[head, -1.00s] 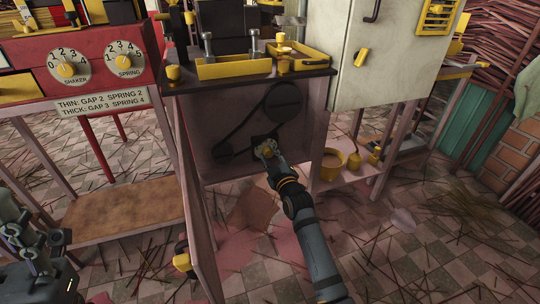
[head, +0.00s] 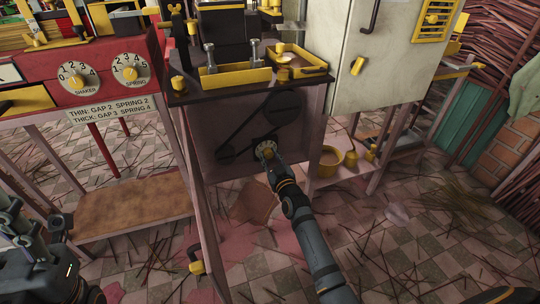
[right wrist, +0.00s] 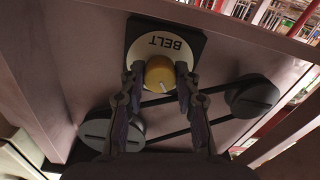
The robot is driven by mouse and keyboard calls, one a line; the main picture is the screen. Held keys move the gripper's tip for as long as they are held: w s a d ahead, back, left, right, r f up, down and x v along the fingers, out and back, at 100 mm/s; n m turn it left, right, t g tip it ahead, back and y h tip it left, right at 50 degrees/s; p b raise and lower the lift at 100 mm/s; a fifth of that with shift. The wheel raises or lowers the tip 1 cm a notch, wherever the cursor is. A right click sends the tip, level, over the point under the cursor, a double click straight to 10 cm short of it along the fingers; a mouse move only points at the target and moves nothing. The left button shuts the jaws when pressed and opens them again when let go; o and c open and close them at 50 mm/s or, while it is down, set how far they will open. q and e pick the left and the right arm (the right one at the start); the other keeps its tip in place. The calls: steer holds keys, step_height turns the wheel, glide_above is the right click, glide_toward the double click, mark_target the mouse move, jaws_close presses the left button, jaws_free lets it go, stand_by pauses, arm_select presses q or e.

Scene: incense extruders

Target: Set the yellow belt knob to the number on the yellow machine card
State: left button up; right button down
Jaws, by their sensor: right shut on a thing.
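The yellow belt knob (right wrist: 159,72) sits on a white dial (right wrist: 140,48) lettered BELT, upside down in the right wrist view. A short pale mark on the knob points to the bottom of that picture. My right gripper (right wrist: 160,88) is shut on the knob, one finger on each side. I cannot make out a yellow machine card. My left gripper (head: 30,235) is at the lower left edge, its jaws unclear.
Dark pulleys with a belt (head: 283,108) flank the dial. A red machine (head: 40,75) with shaker (head: 78,78) and spring (head: 131,72) dials and a thin/thick sign (head: 108,107) stands left. A pale cabinet (head: 385,60) stands right.

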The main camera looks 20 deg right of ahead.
stand_by(0.5)
steer(key=c, duration=1)
jaws_free()
steer(key=shift+o, duration=0.2)
steer(key=s, duration=1.2)
steer(key=shift+d, duration=0.2)
